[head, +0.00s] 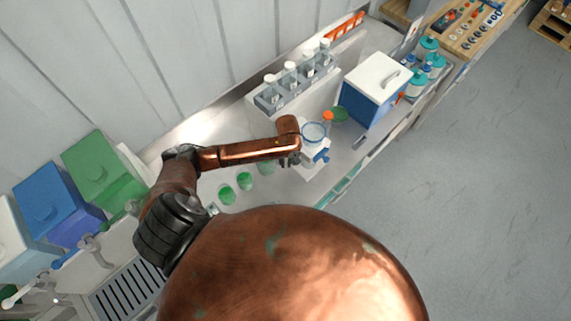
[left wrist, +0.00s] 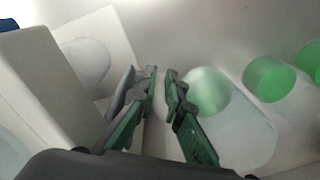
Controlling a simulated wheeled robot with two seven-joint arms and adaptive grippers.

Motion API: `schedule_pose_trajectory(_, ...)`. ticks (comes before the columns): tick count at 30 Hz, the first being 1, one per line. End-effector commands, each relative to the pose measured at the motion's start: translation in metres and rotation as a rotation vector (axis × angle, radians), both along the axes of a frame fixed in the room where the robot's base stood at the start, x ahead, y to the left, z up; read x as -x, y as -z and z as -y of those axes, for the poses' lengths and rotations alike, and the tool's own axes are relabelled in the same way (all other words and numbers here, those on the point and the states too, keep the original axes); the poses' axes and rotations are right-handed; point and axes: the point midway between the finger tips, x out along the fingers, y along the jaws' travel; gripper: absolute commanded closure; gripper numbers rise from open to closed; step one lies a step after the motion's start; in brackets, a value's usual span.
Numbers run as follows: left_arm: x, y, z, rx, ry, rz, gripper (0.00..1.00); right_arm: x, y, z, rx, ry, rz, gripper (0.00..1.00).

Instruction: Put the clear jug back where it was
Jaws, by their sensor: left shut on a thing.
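My left gripper (head: 289,159) is low over the worktop, beside a white square plate. In the left wrist view its green-padded fingers (left wrist: 160,90) are shut on a pale, narrow upright piece like a handle. A large clear vessel, seemingly the clear jug (left wrist: 238,130), is right beside the right finger, with pale green showing at its top. The join between the handle-like piece and the vessel is hidden. In the head view the vessel (head: 265,168) shows just left of the gripper. My right gripper is not in view.
A clear blue-rimmed vessel (head: 313,132) stands by the gripper on the white plate (head: 312,165). Green cups (head: 227,195) stand to the left. A bottle rack (head: 298,88) and a blue-and-white box (head: 372,88) stand behind. The worktop's front edge is close.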

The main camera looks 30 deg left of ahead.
Motion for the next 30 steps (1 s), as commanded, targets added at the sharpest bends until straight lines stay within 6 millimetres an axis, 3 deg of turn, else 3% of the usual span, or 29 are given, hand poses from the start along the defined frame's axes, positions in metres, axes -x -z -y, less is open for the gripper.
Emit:
schedule_pose_trajectory(4, 0.000, 0.019, 0.000, 0.000, 0.000, -0.001, 1.00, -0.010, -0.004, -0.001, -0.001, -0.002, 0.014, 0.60)
schedule_pose_trajectory(17, 0.000, 0.025, 0.000, 0.000, -0.001, 0.000, 1.00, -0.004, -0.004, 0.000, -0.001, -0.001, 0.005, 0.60)
schedule_pose_trajectory(18, 0.000, 0.026, 0.000, 0.000, -0.001, -0.001, 0.90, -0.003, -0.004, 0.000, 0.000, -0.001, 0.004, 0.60)
schedule_pose_trajectory(25, 0.001, 0.026, 0.000, 0.001, 0.000, -0.002, 0.74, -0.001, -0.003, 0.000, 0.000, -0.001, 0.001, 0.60)
schedule_pose_trajectory(30, 0.001, 0.027, 0.000, 0.000, 0.000, -0.004, 0.73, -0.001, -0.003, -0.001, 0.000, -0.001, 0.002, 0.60)
